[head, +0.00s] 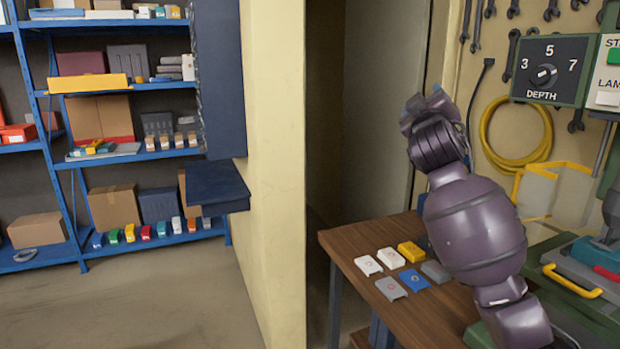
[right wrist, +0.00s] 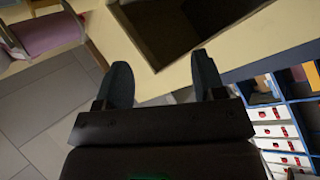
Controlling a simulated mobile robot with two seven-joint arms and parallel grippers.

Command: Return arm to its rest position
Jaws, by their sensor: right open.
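My right arm comes in from the lower right of the head view and reaches up over the wooden table (head: 350,245). Its gripper (head: 424,103) is raised well above the table, in front of the doorway and wall. In the right wrist view the two dark fingers of this gripper (right wrist: 163,78) stand wide apart with nothing between them. Several small boxes lie on the table left of the arm: white ones (head: 368,265), a yellow one (head: 411,251), a blue one (head: 413,280) and grey ones (head: 391,289). My left gripper is in neither view.
A control panel marked DEPTH (head: 545,70) is right of the raised arm. A yellow cable coil (head: 488,130) hangs on the wall behind. A green machine (head: 590,265) stands at the right. Blue shelves (head: 60,170) stand far left, with open floor (head: 150,290) before them.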

